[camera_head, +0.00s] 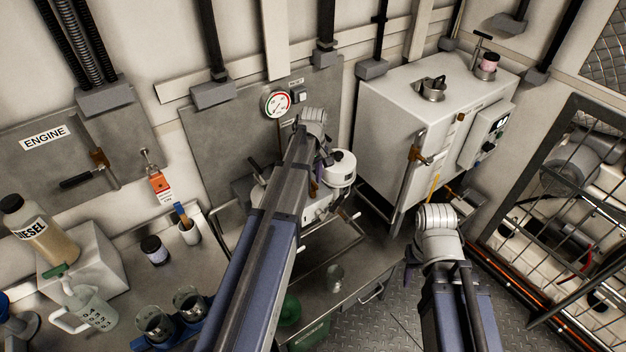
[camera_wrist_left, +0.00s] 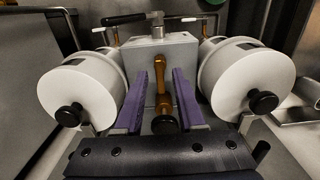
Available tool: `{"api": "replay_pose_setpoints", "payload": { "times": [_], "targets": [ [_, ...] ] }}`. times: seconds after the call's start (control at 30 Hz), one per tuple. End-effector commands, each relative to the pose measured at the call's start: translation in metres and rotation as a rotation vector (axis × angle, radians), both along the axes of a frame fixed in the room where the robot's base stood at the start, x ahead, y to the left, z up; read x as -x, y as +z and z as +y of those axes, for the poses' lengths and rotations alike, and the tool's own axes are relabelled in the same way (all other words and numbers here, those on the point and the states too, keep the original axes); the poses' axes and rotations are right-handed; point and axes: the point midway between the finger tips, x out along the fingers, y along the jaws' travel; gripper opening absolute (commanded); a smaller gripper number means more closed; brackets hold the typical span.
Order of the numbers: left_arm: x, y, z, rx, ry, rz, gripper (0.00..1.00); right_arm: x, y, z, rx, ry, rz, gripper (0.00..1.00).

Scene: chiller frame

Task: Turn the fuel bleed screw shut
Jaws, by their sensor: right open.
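My left gripper (camera_wrist_left: 161,85) is open, its two purple fingers standing apart on either side of a brass lever (camera_wrist_left: 161,78) with a black end knob. A gap shows between each finger and the lever. The lever is on the front of a grey block (camera_wrist_left: 178,45) between two white canisters (camera_wrist_left: 82,90) (camera_wrist_left: 248,80). A black T-bar (camera_wrist_left: 140,18) sits on top of the block, with brass fittings beside it. I cannot tell which part is the fuel bleed screw. In the head view my left arm hides much of this assembly; one canister (camera_head: 340,170) shows. My right gripper (camera_head: 411,262) is open and empty.
A pressure gauge (camera_head: 277,104) is on the wall panel above the assembly. A white cabinet (camera_head: 400,110) stands to the right, a barred cage (camera_head: 570,190) beyond it. A diesel bottle (camera_head: 38,228), a jug (camera_head: 88,308) and beakers (camera_head: 190,302) stand on the left bench.

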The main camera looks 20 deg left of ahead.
Motion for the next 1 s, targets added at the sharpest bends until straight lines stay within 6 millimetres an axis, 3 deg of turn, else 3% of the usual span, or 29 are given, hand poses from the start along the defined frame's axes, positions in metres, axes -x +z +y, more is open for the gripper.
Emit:
{"api": "replay_pose_setpoints", "payload": {
  "times": [0.03, 0.3, 1.0],
  "targets": [
    [0.0000, 0.0000, 0.0000, 0.000, 0.000, 0.000, 0.31, 0.0000, 0.0000, 0.0000, 0.000, 0.000, 0.000, 0.50],
    [0.0000, 0.0000, 0.0000, 0.000, 0.000, 0.000, 0.01, 0.0000, 0.0000, 0.0000, 0.000, 0.000, 0.000, 0.50],
    [0.0001, -0.0001, 0.0001, 0.000, -0.057, 0.000, 0.00, 0.0000, -0.0001, 0.0000, 0.000, 0.000, 0.000, 0.50]
  ]
}}
